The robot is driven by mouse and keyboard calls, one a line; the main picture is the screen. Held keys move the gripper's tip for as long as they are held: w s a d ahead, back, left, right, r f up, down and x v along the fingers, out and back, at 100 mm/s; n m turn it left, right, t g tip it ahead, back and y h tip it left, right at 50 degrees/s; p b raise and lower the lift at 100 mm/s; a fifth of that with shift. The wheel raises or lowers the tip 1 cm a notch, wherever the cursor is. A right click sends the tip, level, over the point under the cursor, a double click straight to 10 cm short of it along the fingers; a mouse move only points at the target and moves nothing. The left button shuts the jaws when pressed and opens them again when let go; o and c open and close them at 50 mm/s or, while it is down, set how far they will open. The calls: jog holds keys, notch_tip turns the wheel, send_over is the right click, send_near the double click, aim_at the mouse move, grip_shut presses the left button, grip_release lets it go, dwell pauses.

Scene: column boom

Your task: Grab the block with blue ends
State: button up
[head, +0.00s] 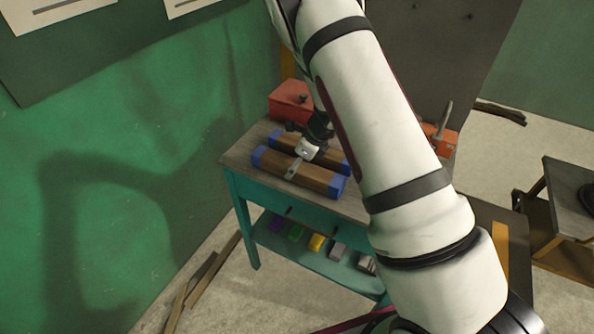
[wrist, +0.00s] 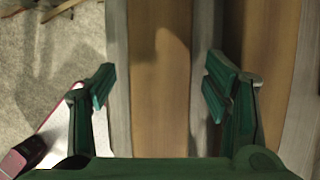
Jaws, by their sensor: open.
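Two long brown blocks with blue ends lie side by side on the wooden top of a teal table (head: 233,160). The front block (head: 316,178) is nearer the table's front edge; the rear block (head: 285,138) is partly hidden by my arm. My gripper (head: 296,168) is at the middle of the front block. In the wrist view my gripper (wrist: 155,85) is open, one finger on each side of the front block (wrist: 160,50), with nothing clamped. The rear block (wrist: 270,60) runs alongside to the right. I cannot tell how far down the fingers reach.
A red box (head: 290,100) stands behind the blocks, and an orange toolbox (head: 442,138) shows right of my arm. Small coloured blocks (head: 316,242) sit on the lower shelf. A green wall (head: 110,150) is at the left; wooden planks (head: 205,275) lie on the floor.

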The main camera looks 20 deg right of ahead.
jog(key=shift+w+a+f, duration=0.15)
jog(key=shift+f, duration=0.3)
jog(key=c, duration=1.6)
jog(key=shift+c, duration=0.3)
jog(key=shift+r, duration=0.1)
